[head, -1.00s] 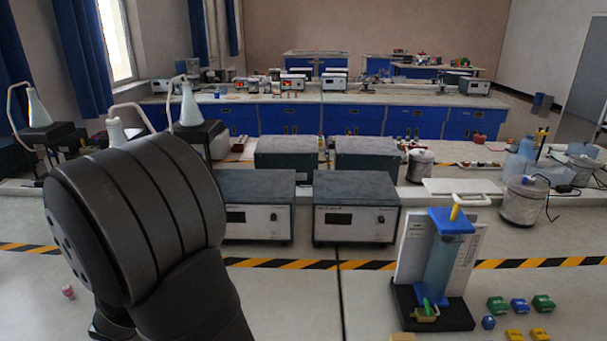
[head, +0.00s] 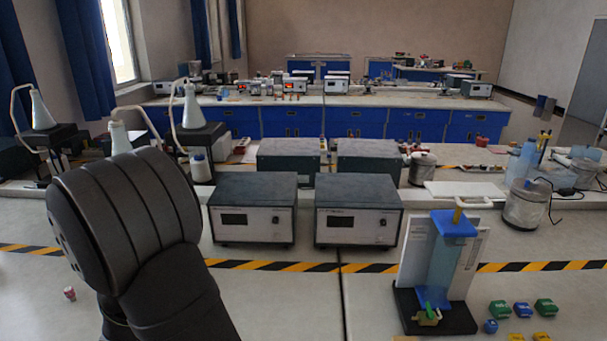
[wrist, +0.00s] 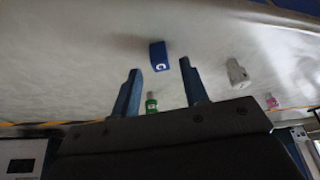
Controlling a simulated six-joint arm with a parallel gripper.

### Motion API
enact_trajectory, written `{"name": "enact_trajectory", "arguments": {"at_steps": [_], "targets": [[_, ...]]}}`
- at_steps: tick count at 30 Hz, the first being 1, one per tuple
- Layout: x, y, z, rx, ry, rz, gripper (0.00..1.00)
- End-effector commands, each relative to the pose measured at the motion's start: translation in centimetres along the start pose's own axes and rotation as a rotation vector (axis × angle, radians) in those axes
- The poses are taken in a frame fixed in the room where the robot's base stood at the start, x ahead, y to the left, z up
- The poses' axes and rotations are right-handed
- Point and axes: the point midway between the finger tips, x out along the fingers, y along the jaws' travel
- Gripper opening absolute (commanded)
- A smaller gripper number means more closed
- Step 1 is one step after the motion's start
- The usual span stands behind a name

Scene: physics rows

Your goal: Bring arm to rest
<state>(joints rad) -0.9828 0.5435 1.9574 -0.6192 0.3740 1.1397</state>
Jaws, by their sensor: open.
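My dark, ribbed arm link fills the lower left of the head view, and the gripper itself is hidden there. In the wrist view my gripper (wrist: 162,80) shows two blue fingers spread apart with nothing held between them. Beyond the fingers, a blue block-like item (wrist: 158,55) and a small green-labelled bottle (wrist: 151,103) show on the pale surface, apart from the fingers. A whitish item (wrist: 237,73) and a pink item (wrist: 270,101) are to the right.
Two grey instrument boxes (head: 253,210) (head: 357,212) stand ahead on the bench. A blue-topped stand (head: 440,262) is at the right, beside several small coloured blocks (head: 522,309). A small pink item (head: 69,293) lies at far left. The bench between is largely clear.

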Motion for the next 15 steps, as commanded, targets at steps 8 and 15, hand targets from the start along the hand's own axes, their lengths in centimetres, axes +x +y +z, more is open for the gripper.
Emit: {"name": "enact_trajectory", "arguments": {"at_steps": [8,15], "targets": [[3.4,0.0,0.1,-0.001,0.0,-0.001,0.41],[-0.5,0.0,-1.6,0.003,0.004,-0.002,0.41]]}}
